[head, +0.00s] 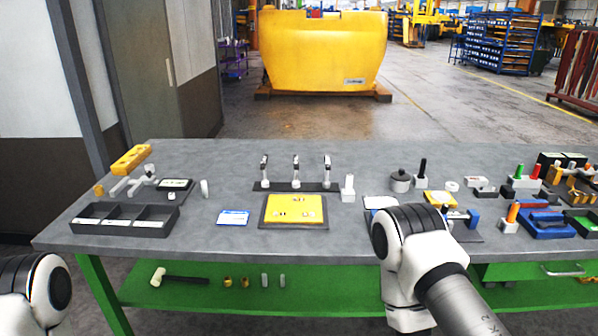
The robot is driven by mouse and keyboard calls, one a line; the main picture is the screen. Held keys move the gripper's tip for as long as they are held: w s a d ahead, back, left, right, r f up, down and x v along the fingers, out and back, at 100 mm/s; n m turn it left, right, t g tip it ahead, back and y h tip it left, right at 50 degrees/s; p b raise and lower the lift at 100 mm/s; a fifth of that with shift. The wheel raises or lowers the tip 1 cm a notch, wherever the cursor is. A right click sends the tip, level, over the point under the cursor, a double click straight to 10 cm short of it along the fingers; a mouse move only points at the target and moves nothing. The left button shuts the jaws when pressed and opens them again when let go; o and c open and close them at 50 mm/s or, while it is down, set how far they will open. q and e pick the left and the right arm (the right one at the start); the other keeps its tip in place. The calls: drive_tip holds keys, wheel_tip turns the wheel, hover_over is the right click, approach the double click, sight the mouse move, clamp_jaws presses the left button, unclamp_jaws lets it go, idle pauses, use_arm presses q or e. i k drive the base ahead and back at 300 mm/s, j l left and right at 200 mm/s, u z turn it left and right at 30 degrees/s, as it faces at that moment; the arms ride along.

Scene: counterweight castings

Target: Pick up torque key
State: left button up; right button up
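I cannot tell for certain which tool is the torque key. A pale grey T-shaped tool (132,184) lies on the left of the grey workbench (215,170). Several upright silver-and-black tools stand in a dark rack (281,186) at the middle back. A blue-handled item (473,217) lies on the right, partly hidden behind my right arm. Only links of my two arms show, at the lower left and lower right of centre. Both grippers are out of view.
A black three-compartment tray (124,230) sits front left. A yellow panel (295,208) lies at the middle, beside a blue-and-white card (233,218). Blocks and coloured-handled tools crowd the right. A mallet (178,279) lies on the green lower shelf (330,297). Bare bench lies around the card.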

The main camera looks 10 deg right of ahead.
sight(297, 183)
drive_tip(key=i+l, duration=0.25)
drive_tip(key=i, duration=0.15)
drive_tip(key=i+l, duration=0.45)
drive_tip(key=i, duration=0.3)
